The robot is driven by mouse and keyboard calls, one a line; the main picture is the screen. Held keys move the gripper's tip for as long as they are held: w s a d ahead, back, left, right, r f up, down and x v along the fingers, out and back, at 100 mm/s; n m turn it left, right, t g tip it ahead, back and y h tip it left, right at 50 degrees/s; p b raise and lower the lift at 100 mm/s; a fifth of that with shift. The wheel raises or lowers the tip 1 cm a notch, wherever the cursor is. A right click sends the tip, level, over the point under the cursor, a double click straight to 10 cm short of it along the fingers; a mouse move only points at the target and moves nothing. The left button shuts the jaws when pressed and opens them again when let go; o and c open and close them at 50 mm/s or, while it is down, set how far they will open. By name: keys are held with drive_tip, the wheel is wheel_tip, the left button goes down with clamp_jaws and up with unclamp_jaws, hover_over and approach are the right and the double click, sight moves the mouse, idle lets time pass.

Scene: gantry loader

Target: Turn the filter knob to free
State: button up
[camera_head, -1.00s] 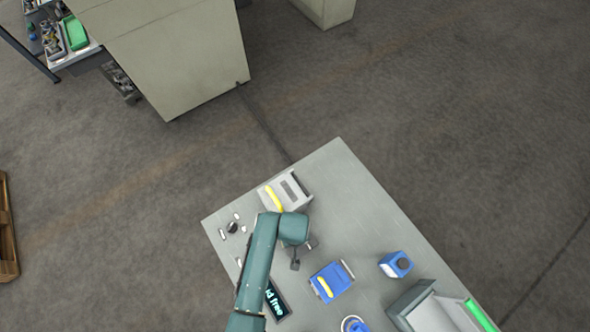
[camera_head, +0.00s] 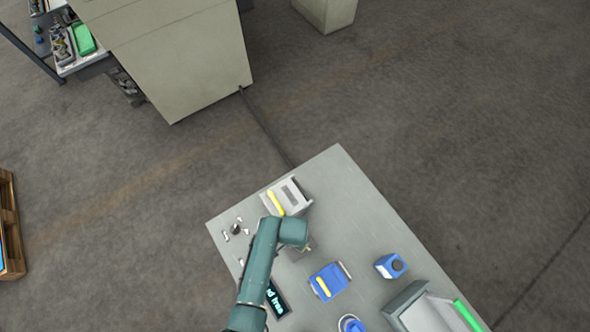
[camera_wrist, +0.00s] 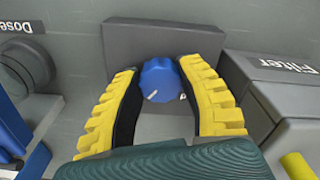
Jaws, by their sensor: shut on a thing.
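A blue knob (camera_wrist: 160,80) with a white pointer line stands in front of a dark grey block (camera_wrist: 165,38) in the wrist view. The pointer line slants toward the lower left, and a small white mark lies right of it. My gripper (camera_wrist: 157,76) has its yellow ribbed fingers on both sides of the knob and is shut on it. A grey box lettered "Filter" (camera_wrist: 280,75) stands just to the right. In the head view my arm hides the knob; only a bit of grey shows below the wrist.
A round dark part by a "Doser" label (camera_wrist: 15,26) is at left. On the table (camera_head: 350,210) lie a grey unit with a yellow handle (camera_head: 288,197), a blue unit (camera_head: 328,282), a blue-and-white item (camera_head: 391,266) and a dark display (camera_head: 276,300).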

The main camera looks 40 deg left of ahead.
drive_tip(key=shift+s+m, duration=0.1)
drive_tip(key=shift+m, duration=0.8)
drive_tip(key=o, duration=1.2)
wheel_tip(320, 180, up, 12)
